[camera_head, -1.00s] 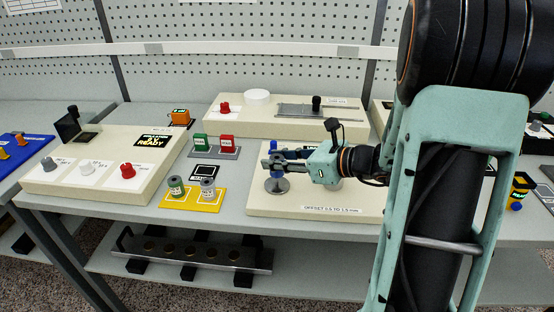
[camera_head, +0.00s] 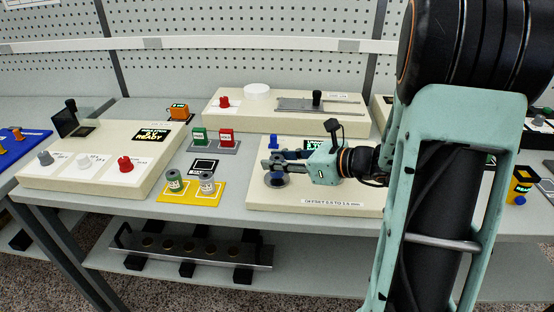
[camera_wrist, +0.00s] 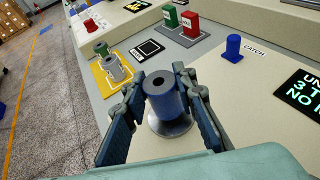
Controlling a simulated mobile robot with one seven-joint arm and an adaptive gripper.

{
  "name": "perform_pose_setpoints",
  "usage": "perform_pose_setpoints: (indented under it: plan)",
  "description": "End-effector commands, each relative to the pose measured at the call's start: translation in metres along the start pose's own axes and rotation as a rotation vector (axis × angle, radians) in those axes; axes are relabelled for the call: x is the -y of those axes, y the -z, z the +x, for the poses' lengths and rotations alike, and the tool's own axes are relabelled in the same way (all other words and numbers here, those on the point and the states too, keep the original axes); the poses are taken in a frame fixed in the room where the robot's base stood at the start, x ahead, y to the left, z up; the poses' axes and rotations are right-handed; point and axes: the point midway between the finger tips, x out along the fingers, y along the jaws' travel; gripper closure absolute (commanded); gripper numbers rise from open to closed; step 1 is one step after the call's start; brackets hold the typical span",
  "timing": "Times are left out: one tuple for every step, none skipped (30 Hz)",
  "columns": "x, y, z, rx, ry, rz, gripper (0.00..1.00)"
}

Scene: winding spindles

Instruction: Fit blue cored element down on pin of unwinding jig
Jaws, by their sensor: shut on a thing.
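The blue cored element (camera_wrist: 165,98) is a short blue-grey cylinder with a dark hole in its top. My gripper (camera_wrist: 163,84) is shut on it, one finger on each side, in the wrist view. The element stands about upright over the round grey metal disc (camera_wrist: 170,128) of the unwinding jig (camera_head: 345,193). In the head view the gripper (camera_head: 272,166) comes in from the right and the element (camera_head: 277,178) shows low under the fingers, at the disc. The pin is hidden, and I cannot tell whether the element rests on the disc.
The blue catch knob (camera_wrist: 233,48) stands behind the element, beside a lit display (camera_wrist: 303,88). A yellow tray (camera_head: 190,197) with two spools is at the left. A grey rack (camera_head: 214,147) with green and red blocks is behind it.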

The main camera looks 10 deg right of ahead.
Motion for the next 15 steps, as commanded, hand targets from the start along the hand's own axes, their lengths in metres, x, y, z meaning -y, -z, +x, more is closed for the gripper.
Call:
perform_pose_setpoints:
  plan:
    - [0.0, 0.0023, 0.0009, 0.0, 0.0, 0.0, 0.99]
    - [0.0, 0.003, 0.0011, 0.0, 0.0, 0.0, 0.99]
    - [0.0, 0.004, 0.0015, 0.0, 0.0, 0.0, 0.99]
    - [0.0, 0.0047, 0.0017, 0.0, 0.0, 0.0, 0.99]
    - [0.0, 0.0054, 0.002, 0.0, 0.0, 0.0, 0.99]
    - [0.0, 0.0063, 0.0023, 0.0, 0.0, 0.0, 0.99]
    - [0.0, 0.007, 0.0026, 0.0, 0.0, 0.0, 0.99]
    - [0.0, 0.0077, 0.0028, 0.0, 0.0, 0.0, 0.99]
    - [0.0, 0.0087, 0.0032, 0.0, 0.0, 0.0, 0.99]
    - [0.0, 0.0094, 0.0035, 0.0, 0.0, 0.0, 0.99]
    - [0.0, 0.0101, 0.0037, 0.0, 0.0, 0.0, 0.99]
    - [0.0, 0.011, 0.0041, 0.0, 0.0, 0.0, 0.99]
    - [0.0, 0.0117, 0.0043, 0.0, 0.0, 0.0, 0.99]
    - [0.0, 0.0122, 0.0045, 0.0, 0.0, 0.0, 0.99]
    - [0.0, 0.0108, 0.004, 0.0, 0.0, 0.0, 0.7]
